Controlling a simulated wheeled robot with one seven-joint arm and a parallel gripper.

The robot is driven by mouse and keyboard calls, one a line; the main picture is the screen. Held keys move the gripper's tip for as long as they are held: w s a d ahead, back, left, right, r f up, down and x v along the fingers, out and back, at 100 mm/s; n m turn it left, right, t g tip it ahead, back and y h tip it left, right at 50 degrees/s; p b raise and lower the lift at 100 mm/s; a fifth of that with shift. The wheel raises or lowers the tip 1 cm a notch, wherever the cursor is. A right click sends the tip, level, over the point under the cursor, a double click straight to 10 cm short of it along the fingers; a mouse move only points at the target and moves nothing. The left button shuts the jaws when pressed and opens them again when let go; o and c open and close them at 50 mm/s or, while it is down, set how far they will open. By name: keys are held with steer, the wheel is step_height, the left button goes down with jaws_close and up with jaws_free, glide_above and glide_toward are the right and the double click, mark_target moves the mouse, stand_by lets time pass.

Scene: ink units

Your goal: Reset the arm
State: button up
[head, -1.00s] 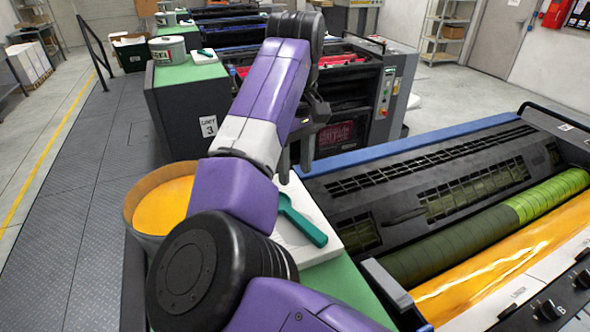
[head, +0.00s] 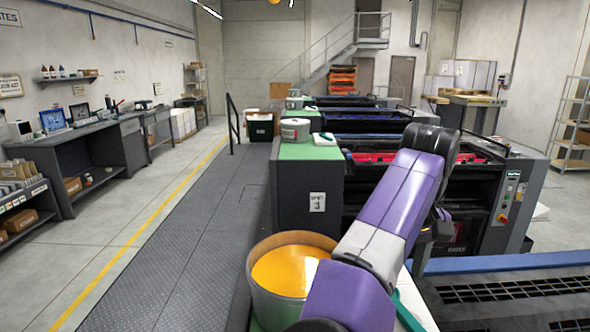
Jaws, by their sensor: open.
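My purple, white and black arm rises from the bottom of the head view and bends at a black joint near the red-topped machine. My gripper (head: 422,258) hangs behind the arm, largely hidden by it. One dark finger shows pointing down above the near machine. The gripper is open, and I see nothing in it.
A tub of orange-yellow ink (head: 288,270) stands close left of my arm. A teal tool (head: 408,312) shows partly behind the arm. The near machine (head: 520,290) fills the lower right. The unit 3 machine (head: 305,190) stands beyond. The dark walkway (head: 185,240) at left is clear.

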steer(key=w+d+r+m+t+h, duration=0.2)
steer(key=w+d+r+t+h, duration=0.15)
steer(key=d+t, duration=0.4)
steer(key=w+d+r+m+t+h, duration=0.2)
steer(key=d+r+t+h, duration=0.3)
steer(key=d, duration=0.3)
steer(key=s+a+f+n+t+y, duration=0.2)
steer(key=s+a+f+y, duration=0.15)
steer(key=s, duration=0.45)
steer(key=s+a+f+n+t+y+p, duration=0.1)
steer(key=s+a+f+n+t+y, duration=0.15)
steer(key=s+a+f, duration=0.4)
steer(key=s+a+f+n+t+y, duration=0.1)
steer(key=s+a+f+t+y, duration=0.15)
steer(key=s, duration=0.65)
steer(key=s+a+f+m+g, duration=0.1)
steer(key=s+f+g, duration=0.1)
steer(key=s, duration=0.7)
steer(key=s+a+f+m+g+p, duration=0.1)
steer(key=s+a+f, duration=0.1)
steer(key=s, duration=0.7)
steer(key=s+a+f+m+g, duration=0.1)
steer(key=s+f, duration=0.3)
steer(key=s, duration=0.5)
steer(key=shift+s+a+f+m+g+y, duration=0.15)
steer(key=shift+s+a+m+g+y, duration=0.2)
steer(key=shift+m+g, duration=0.35)
